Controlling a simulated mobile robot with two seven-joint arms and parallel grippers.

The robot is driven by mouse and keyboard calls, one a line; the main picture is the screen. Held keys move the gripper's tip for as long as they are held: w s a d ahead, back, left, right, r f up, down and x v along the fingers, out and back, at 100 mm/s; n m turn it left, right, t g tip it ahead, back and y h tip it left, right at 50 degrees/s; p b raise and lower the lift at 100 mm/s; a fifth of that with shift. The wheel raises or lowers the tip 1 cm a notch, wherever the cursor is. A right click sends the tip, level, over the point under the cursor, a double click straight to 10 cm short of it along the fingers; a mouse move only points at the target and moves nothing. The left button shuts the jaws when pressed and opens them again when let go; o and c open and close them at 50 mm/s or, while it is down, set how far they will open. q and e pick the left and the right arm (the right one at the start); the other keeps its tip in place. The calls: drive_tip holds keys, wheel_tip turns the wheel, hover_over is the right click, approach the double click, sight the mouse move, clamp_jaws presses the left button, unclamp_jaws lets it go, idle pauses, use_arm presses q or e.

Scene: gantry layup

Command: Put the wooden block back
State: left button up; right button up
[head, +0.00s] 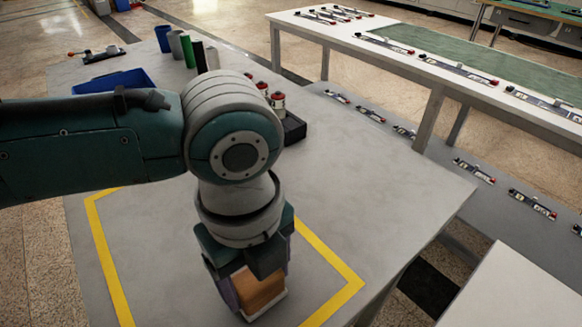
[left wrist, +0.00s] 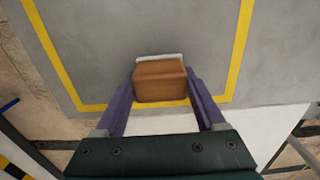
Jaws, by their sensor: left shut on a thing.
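The wooden block (head: 260,290) is orange-brown and sits between the fingers of my left gripper (head: 255,286), low in the head view, over the grey table (head: 390,215) inside a yellow taped outline (head: 343,295). In the left wrist view the block (left wrist: 160,82) lies between the two purple fingers of my left gripper (left wrist: 160,92), which is shut on it. A pale edge shows at the block's lower side; I cannot tell whether the block touches the table. My right gripper is not in view.
A blue bin (head: 113,82), several upright cylinders including a green one (head: 199,56), and a black tray (head: 294,128) with red-topped items stand farther back. A long white bench (head: 345,38) is at the right. The grey table's right side is clear.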

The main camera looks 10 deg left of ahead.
use_arm(q)
drive_tip(key=o, duration=1.4)
drive_tip(key=shift+r, duration=0.25)
wheel_tip(320, 180, up, 12)
drive_tip(key=p, duration=0.3)
drive_tip(key=s+d+f+n+t+h, duration=0.2)
drive_tip(key=s+d+n+h, duration=0.3)
drive_tip(key=n, duration=0.5)
drive_tip(key=s+a+n+y, duration=0.1)
drive_tip(key=s+a+n, duration=0.1)
drive_tip(key=a+n, duration=0.2)
drive_tip(key=s+a+n+t+y, duration=0.1)
drive_tip(key=s+a+n+y, duration=0.1)
drive_tip(key=a+n, duration=0.3)
drive_tip(key=s+a+f+n+y, duration=0.1)
drive_tip(key=s+a+n, duration=0.2)
drive_tip(key=a+n, duration=0.1)
drive_tip(key=shift+s+a+n+t+y, duration=0.15)
drive_tip(key=shift+a+n+t+y, duration=0.2)
drive_tip(key=shift+a, duration=0.3)
